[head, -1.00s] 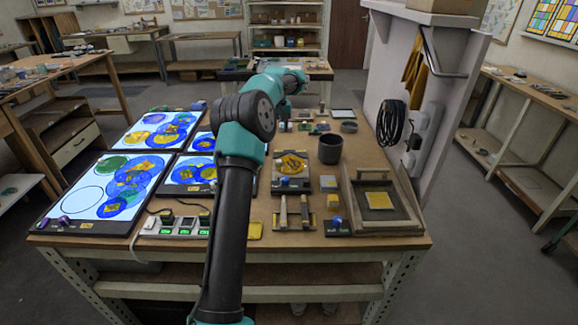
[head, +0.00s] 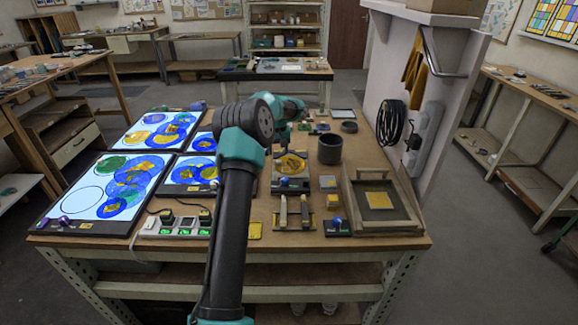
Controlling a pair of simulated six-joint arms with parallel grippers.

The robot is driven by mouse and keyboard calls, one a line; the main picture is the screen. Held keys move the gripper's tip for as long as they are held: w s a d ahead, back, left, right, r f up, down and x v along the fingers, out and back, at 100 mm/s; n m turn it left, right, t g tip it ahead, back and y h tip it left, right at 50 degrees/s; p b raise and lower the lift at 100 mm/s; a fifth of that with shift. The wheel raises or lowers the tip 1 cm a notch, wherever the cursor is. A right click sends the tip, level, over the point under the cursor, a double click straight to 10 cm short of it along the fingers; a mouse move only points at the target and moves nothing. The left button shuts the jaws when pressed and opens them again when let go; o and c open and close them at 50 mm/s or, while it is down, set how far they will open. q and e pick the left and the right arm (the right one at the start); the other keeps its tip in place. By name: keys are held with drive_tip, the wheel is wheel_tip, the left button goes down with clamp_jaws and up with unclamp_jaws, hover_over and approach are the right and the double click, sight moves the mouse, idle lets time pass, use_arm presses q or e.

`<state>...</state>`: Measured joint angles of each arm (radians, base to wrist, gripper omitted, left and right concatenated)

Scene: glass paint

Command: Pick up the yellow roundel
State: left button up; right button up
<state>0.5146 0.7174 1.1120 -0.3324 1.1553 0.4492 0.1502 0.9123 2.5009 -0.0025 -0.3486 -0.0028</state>
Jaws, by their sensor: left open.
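A yellow round glass piece (head: 292,166), which looks like the yellow roundel, lies on a dark-edged tray (head: 283,187) near the middle of the bench. My left arm rises from the bottom of the view, and its wrist bends down just behind and above this piece. My left gripper (head: 280,151) is small and dark here, open, and partly hidden by my arm. It is close over the far edge of the yellow piece; I cannot tell whether it touches. My right gripper is not in view.
Lit panels (head: 84,191) with blue, green and yellow glass circles fill the left of the bench. A dark cup (head: 330,149) stands right of the roundel. Small tools and blocks lie in front.

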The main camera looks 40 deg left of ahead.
sight(279, 161)
use_arm(q)
drive_tip(key=shift+f, duration=2.6)
clamp_jaws()
